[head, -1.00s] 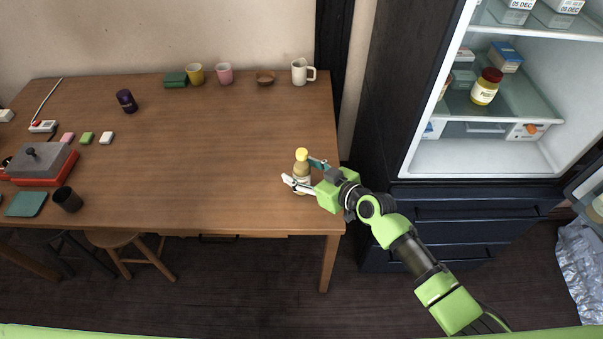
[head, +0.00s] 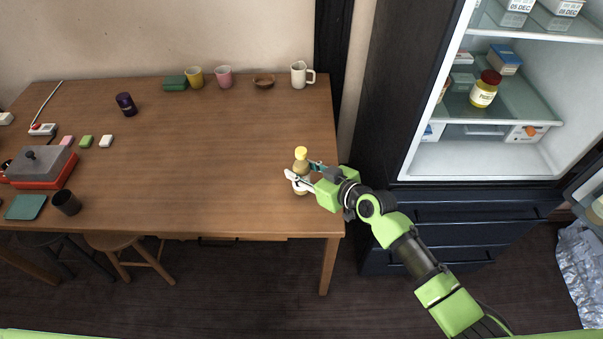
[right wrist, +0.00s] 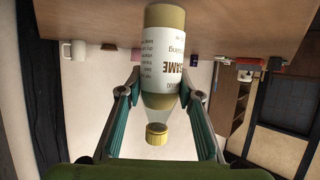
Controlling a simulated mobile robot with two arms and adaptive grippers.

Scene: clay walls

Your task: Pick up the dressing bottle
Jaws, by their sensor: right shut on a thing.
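The dressing bottle (head: 301,168) has a yellow cap, a tan body and a white label. It stands upright near the right end of the wooden table (head: 200,150). My right gripper (head: 303,180) is shut on it, with one finger on each side. In the right wrist view the bottle (right wrist: 165,65) appears upside down between the two teal-padded fingers of my right gripper (right wrist: 160,115), its label partly readable. Whether its base touches the table is hard to tell. My left gripper is not in view.
A white mug (head: 300,75), a brown bowl (head: 263,81), a pink cup (head: 224,77) and a yellow cup (head: 195,77) stand along the table's back edge. The open fridge (head: 480,160) is at the right. The table around the bottle is clear.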

